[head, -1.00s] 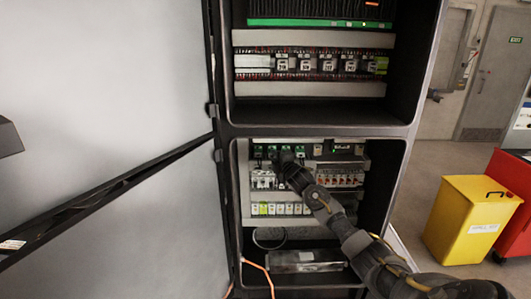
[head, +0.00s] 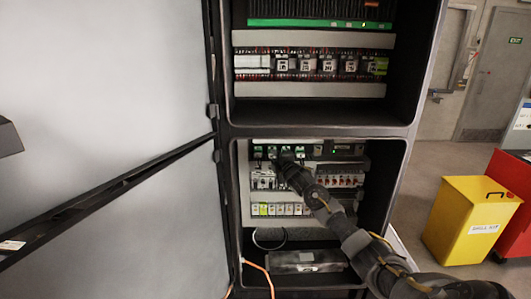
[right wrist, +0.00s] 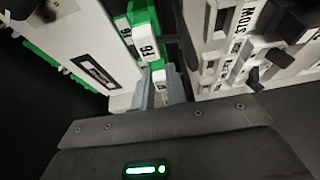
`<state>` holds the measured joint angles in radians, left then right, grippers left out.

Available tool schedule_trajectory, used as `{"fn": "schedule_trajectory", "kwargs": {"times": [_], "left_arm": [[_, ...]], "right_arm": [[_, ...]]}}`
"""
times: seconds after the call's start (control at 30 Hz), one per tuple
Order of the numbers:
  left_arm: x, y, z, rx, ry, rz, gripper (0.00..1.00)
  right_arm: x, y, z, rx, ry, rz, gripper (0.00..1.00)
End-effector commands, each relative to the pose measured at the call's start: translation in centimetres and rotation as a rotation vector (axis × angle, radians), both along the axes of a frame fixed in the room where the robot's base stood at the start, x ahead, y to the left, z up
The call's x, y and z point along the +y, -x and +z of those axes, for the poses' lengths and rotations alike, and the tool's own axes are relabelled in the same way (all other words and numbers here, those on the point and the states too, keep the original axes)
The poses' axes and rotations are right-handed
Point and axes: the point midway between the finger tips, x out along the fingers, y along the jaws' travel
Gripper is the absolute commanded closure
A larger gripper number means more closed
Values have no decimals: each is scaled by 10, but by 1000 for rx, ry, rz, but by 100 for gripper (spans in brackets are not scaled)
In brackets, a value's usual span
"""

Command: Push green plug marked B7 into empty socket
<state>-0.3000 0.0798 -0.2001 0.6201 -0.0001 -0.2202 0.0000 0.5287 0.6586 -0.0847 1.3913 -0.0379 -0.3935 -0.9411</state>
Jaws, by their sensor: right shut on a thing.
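My right gripper (head: 286,161) reaches into the lower cabinet bay, at the row of green plugs (head: 258,152) along its top. In the right wrist view the right gripper (right wrist: 160,92) is shut on a small piece with a white label (right wrist: 159,77), which I take to be the green plug. Its marking is too small to read. Just beyond it stands a green block with white labels (right wrist: 144,22). The empty socket cannot be made out; the fingers and arm cover that area. My left gripper is not in view.
White device faces with black switches (right wrist: 262,50) stand close to the right of the fingers. A white module (right wrist: 85,45) is close on the left. The open cabinet door (head: 110,90) fills the left. A yellow bin (head: 465,225) stands on the floor at right.

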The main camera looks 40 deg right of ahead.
Motion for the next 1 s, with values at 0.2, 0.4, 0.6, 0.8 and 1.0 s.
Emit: {"fn": "schedule_trajectory", "kwargs": {"times": [0.2,0.4,0.6,0.8,1.0], "left_arm": [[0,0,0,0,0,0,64],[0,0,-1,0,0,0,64],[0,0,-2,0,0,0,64],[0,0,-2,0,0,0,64],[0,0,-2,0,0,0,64]], "right_arm": [[0,0,0,-1,0,0,100],[0,-1,0,-1,0,0,100],[-1,-2,0,-1,0,0,80],[-1,-2,0,-1,0,0,61],[-1,-2,0,0,0,0,61]]}}
